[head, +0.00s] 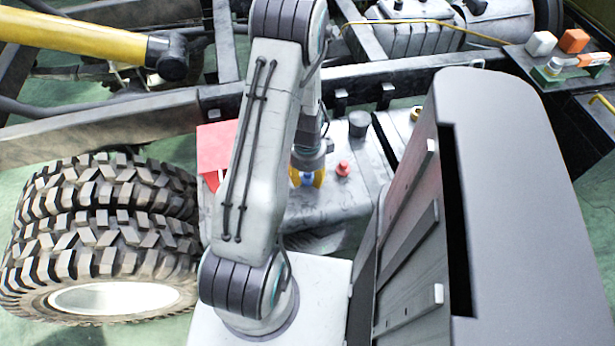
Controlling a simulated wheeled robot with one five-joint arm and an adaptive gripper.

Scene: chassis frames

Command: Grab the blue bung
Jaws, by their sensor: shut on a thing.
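My gripper (307,182) is in the middle of the head view, pointing down over a grey metal surface (335,200), partly behind my arm. Its yellow fingers are shut on the small blue bung (307,178). Only a bit of blue shows between the fingers. I cannot tell whether the bung is still seated or lifted clear of the surface.
A small red bung (343,168) stands close to the right of my gripper. A dark round cap (359,124) is behind it. A red panel (214,148) is to the left. Big tyres (100,230) stand at left, and chassis rails (400,72) cross behind.

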